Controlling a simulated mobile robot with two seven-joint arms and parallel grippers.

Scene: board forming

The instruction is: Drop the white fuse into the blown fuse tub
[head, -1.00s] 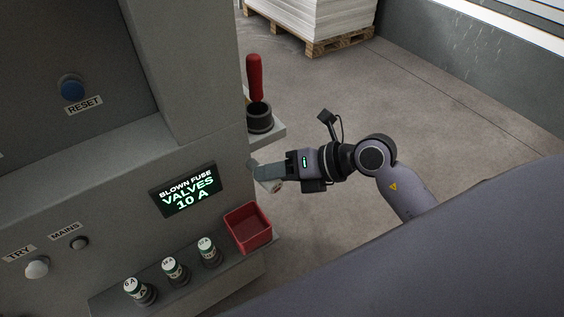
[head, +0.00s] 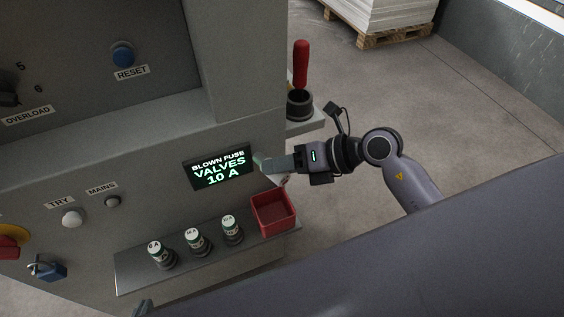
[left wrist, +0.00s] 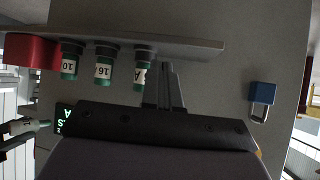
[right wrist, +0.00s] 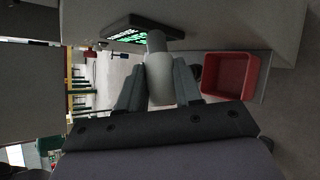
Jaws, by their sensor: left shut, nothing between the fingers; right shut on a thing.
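The white fuse (right wrist: 159,76) sits between the fingers of my right gripper (right wrist: 160,88) in the right wrist view. The red open tub, with no label that I can see, stands at the right end of the shelf. It also shows to the right of the fingers in the right wrist view (right wrist: 205,76). My left gripper (left wrist: 171,86) is shut and empty beside the 6 A fuse (left wrist: 140,76).
Several green-and-white fuses stand on the shelf (head: 135,279), including a 16 A one (head: 196,241) and one (head: 231,229) closest to the tub. The display (head: 220,168) reads "BLOWN FUSE VALVES 10 A". A blue padlock (left wrist: 262,93) hangs left of the shelf.

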